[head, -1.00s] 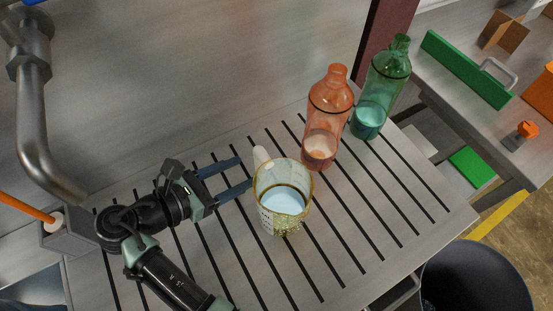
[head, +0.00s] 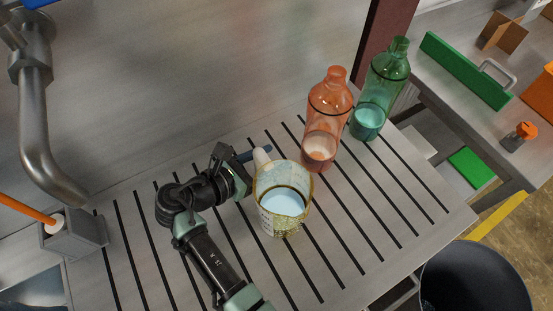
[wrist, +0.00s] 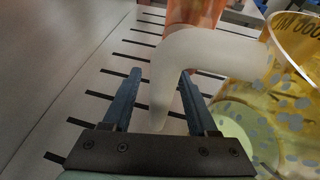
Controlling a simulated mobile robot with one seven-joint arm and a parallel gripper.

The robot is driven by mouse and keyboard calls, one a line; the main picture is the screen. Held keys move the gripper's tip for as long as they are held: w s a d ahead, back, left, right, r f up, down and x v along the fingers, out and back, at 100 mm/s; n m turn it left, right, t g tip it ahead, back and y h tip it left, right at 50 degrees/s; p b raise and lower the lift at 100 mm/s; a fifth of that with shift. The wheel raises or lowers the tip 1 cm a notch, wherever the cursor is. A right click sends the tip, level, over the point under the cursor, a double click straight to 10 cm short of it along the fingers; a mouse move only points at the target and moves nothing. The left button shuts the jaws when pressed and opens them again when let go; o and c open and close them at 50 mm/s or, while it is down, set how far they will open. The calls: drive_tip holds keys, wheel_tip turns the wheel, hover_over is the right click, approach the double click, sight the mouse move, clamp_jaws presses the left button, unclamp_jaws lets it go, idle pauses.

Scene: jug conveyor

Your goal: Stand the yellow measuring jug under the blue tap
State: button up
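The yellow measuring jug (head: 284,205) stands upright on the slatted metal rack, with pale liquid inside. Its white handle (head: 262,157) points to the back left. My gripper (wrist: 160,75) is open, with one blue finger on each side of the handle (wrist: 162,95). A gap shows between handle and fingers in the wrist view. In the head view one finger is partly hidden behind the jug. A grey metal tap pipe (head: 33,125) hangs at the left, its spout pointing down right. A blue part (head: 36,3) shows at the top left edge.
An orange bottle (head: 328,115) and a green bottle (head: 382,85) stand behind the jug to the right. A grey holder with an orange stick (head: 75,238) sits at the rack's left end. The slatted rack (head: 380,240) is bare at front right.

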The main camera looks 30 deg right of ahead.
clamp_jaws()
drive_tip(key=shift+r, duration=0.1)
idle(1.1)
